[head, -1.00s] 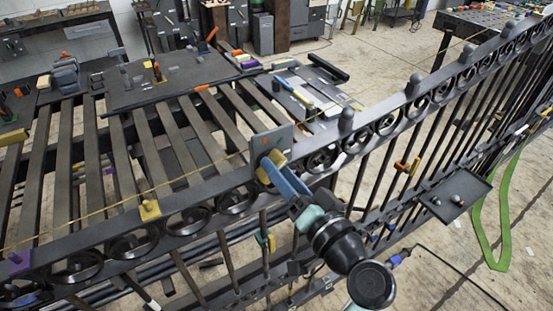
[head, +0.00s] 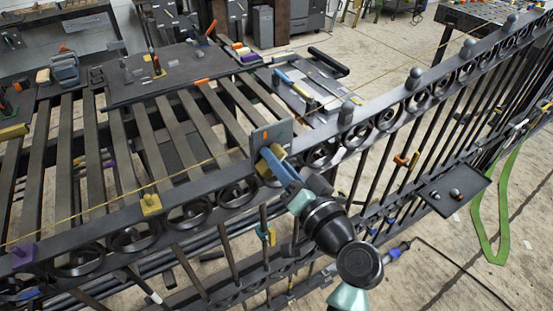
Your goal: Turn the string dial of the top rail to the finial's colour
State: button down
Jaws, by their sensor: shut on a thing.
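A grey plate (head: 285,132) stands on the top rail (head: 110,218) of the dark scroll gate, with a small orange-red mark on its face. My gripper (head: 272,160) is at the front of this plate, its blue fingers shut on a yellow piece (head: 264,170) that looks like the dial's knob. The fingers hide much of the dial, so I cannot read its setting. A thin yellow string (head: 205,163) runs along above the rail. Rounded grey finials (head: 346,112) stand on the rail to the right; no brightly coloured finial is clear.
A slatted bench (head: 100,150) with tools lies behind the gate. A dark tray (head: 440,200) and a green strap (head: 490,245) are on the right.

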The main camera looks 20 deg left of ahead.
jog(key=shift+f+b, duration=0.15)
jog(key=shift+b, duration=0.35)
jog(key=shift+f+n+b, duration=0.15)
jog(key=shift+n+b, duration=0.45)
jog(key=shift+b, duration=0.35)
jog(key=n+b, duration=0.2)
jog(key=b, duration=0.2)
jog(key=shift+f, duration=0.1)
jog(key=n+b, duration=0.2)
jog(key=b, duration=0.1)
jog(key=n+b, duration=0.2)
jog(key=b, duration=0.1)
jog(key=shift+s+a+r, duration=0.1)
jog(key=shift+s+r, duration=0.05)
jog(key=shift+r, duration=0.05)
jog(key=shift+r+n+b, duration=0.15)
jog(key=shift+n+b, duration=0.65)
jog(key=shift+b, duration=0.3)
jog(key=shift+r, duration=0.1)
jog(key=c, duration=0.7)
grip_release()
